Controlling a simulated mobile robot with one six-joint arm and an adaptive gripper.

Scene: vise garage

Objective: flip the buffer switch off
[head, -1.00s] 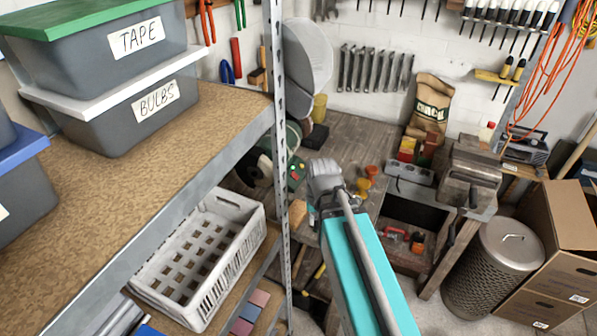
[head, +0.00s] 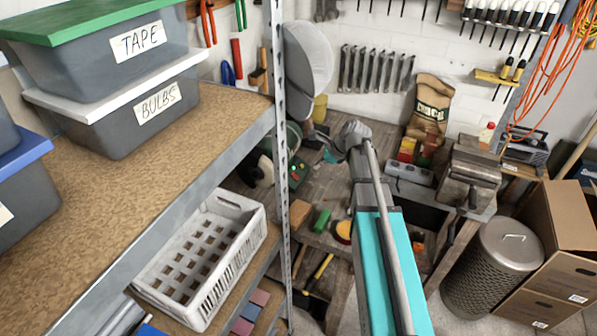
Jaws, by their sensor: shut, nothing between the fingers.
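The buffer (head: 296,172) stands on the workbench at the back, partly hidden behind the shelf's upright post. Its dark green body has a small red and a small green spot on the front, but the switch position is too small to read. A pale round wheel (head: 264,171) shows on its left side. My gripper (head: 329,155) is at the end of my grey and teal arm, above the bench to the right of the buffer and apart from it. It points left toward the buffer and is shut and empty.
The metal shelf post (head: 281,150) stands in front of the buffer. A green block (head: 321,221) and a brown block (head: 302,212) lie on the bench's near part. A vise (head: 470,180) is at the right. A white crate (head: 205,255) sits on the lower shelf.

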